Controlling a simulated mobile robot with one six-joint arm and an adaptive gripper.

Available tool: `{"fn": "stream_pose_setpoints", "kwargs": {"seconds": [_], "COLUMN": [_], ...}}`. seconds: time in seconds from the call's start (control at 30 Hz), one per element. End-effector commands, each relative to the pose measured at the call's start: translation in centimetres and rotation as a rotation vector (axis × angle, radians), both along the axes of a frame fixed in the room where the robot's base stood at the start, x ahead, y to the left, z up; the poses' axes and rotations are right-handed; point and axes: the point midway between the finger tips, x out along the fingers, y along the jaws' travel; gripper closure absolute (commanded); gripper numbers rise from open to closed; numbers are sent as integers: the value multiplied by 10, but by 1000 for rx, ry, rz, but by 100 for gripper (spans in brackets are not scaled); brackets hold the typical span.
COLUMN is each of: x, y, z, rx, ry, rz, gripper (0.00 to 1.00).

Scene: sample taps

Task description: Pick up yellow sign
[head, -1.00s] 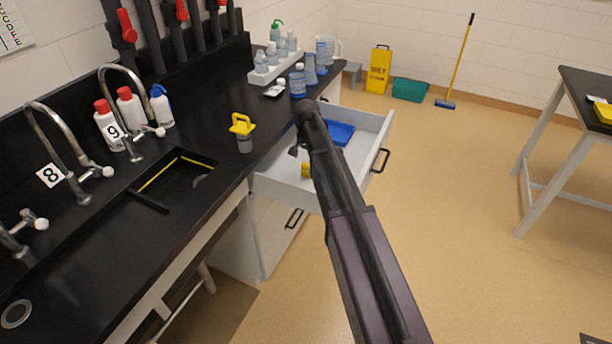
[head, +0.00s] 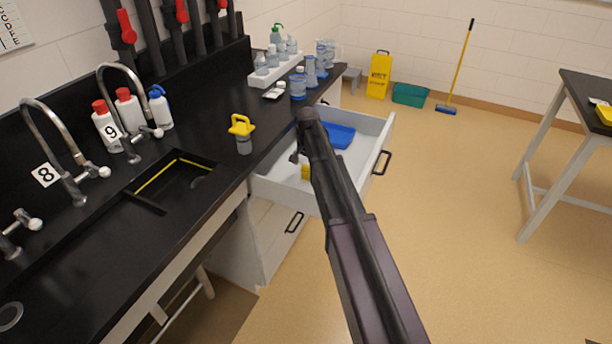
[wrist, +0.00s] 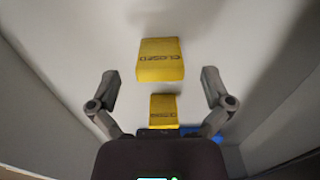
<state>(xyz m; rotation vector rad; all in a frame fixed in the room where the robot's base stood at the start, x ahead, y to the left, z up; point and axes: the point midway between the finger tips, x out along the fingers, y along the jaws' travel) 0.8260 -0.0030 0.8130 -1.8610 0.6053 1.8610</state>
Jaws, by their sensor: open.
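A small yellow sign (head: 305,172) is in the open white drawer, beside my arm in the head view. In the wrist view, a yellow block-like piece marked CLOSED (wrist: 160,60) lies ahead, between the lines of my two fingers. A second, smaller yellow piece with similar lettering (wrist: 163,110) shows nearer my palm; I cannot tell whether the two are joined. My gripper (wrist: 159,76) is open, with one finger at each side of the yellow pieces and apart from them. In the head view my arm hides most of the gripper.
The drawer (head: 280,187) has pale walls around my gripper. A blue tray (head: 340,135) lies farther back in it. The black counter (head: 215,225) runs along the left, with a yellow-topped container (head: 242,132) near its edge. A yellow floor sign (head: 379,75) stands by the back wall.

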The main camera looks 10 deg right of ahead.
Motion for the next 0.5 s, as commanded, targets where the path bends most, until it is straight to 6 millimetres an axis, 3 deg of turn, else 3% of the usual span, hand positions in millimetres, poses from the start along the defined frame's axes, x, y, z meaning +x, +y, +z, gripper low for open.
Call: {"fn": "stream_pose_setpoints", "kwargs": {"seconds": [0.5], "x": [3], "y": [-2], "z": [-39], "rx": [0], "ry": [0], "rz": [0], "gripper": [0]}}
